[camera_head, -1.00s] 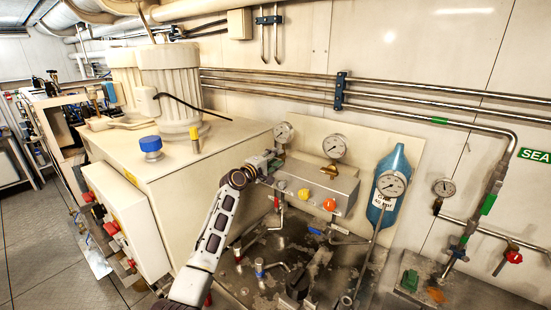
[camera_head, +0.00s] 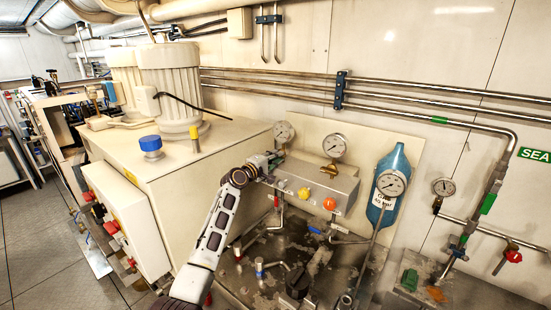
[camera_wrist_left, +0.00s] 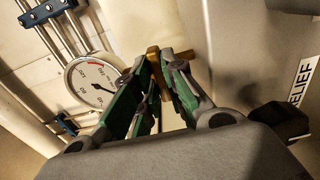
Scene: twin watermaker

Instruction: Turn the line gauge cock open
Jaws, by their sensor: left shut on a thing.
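My left gripper (camera_head: 272,161) is at the left end of the grey valve block (camera_head: 327,184), just below the leftmost round gauge (camera_head: 284,131). In the left wrist view, the green-padded fingers (camera_wrist_left: 168,72) are closed on a small brass cock (camera_wrist_left: 154,59). The brass shows at and between the fingertips; the rest of it is hidden by them. The white gauge dial (camera_wrist_left: 92,82) is left of the fingers in that view. In the head view the gripper hides the cock. My right gripper is not in view.
A second gauge (camera_head: 334,147) and a blue cylinder (camera_head: 393,172) stand to the right. A cream cabinet (camera_head: 190,190) is to the left. A black knob (camera_wrist_left: 281,122) is right of the fingers.

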